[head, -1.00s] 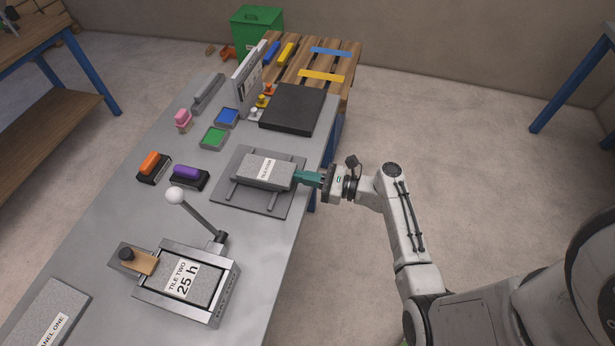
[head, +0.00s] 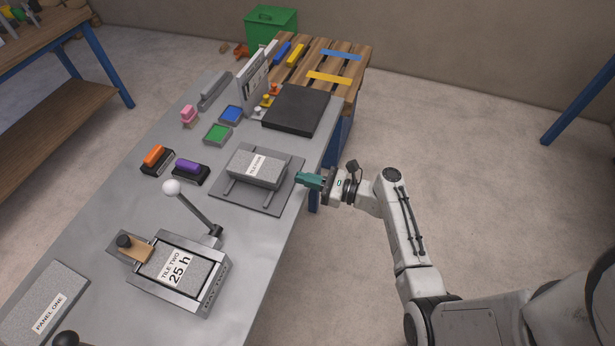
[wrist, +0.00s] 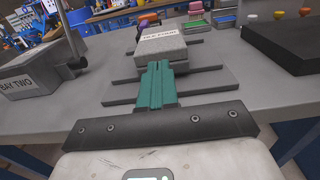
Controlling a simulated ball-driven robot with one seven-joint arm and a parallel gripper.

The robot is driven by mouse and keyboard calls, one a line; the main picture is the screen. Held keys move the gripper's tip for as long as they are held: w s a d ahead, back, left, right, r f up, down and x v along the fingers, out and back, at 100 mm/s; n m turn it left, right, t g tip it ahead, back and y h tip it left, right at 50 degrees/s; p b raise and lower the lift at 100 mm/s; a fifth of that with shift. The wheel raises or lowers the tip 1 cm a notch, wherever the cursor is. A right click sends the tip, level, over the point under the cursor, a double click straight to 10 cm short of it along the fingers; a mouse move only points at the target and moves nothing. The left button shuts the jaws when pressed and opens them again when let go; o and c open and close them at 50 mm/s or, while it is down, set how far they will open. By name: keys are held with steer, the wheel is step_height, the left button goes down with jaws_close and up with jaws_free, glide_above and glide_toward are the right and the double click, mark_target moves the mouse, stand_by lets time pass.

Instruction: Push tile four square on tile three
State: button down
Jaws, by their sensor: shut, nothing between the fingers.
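Tile four (head: 262,160), a speckled grey block with a white label, lies on the grey rail plate (head: 283,199) on the bench. It also shows in the wrist view (wrist: 175,47), where a second grey layer shows just under it. That lower block looks like tile three, but its name is hidden. In the wrist view the fingers (wrist: 158,68) point at the stack's near end.
A press holding tile two (head: 176,268), with a white-knobbed lever (head: 172,188), stands nearer on the bench. Panel one (head: 45,305) lies at lower left. A dark slab (head: 297,108) lies beyond the plate. Purple (head: 189,171) and orange (head: 154,157) handled blocks stand left.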

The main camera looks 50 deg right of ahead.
steer(key=b+v, duration=0.1)
steer(key=v, duration=0.9)
steer(key=shift+b, duration=0.4)
steer(key=shift+s, duration=0.1)
steer(key=s+a+f+n+g, duration=0.3)
steer(key=a+n+g, duration=0.3)
steer(key=a+n, duration=0.15)
steer(key=s+a+f+n+g, duration=0.35)
steer(key=a+n+g, duration=0.2)
steer(key=n, duration=0.35)
steer(key=s+a+r+n+g+h, duration=0.2)
steer(key=s+r+n+g+h, duration=0.2)
steer(key=n, duration=1)
steer(key=s+r+h, duration=0.2)
steer(key=s, duration=0.1)
steer(key=shift+s+r+n+h, duration=0.25)
steer(key=shift+n+h, duration=0.05)
steer(key=shift+n, duration=0.05)
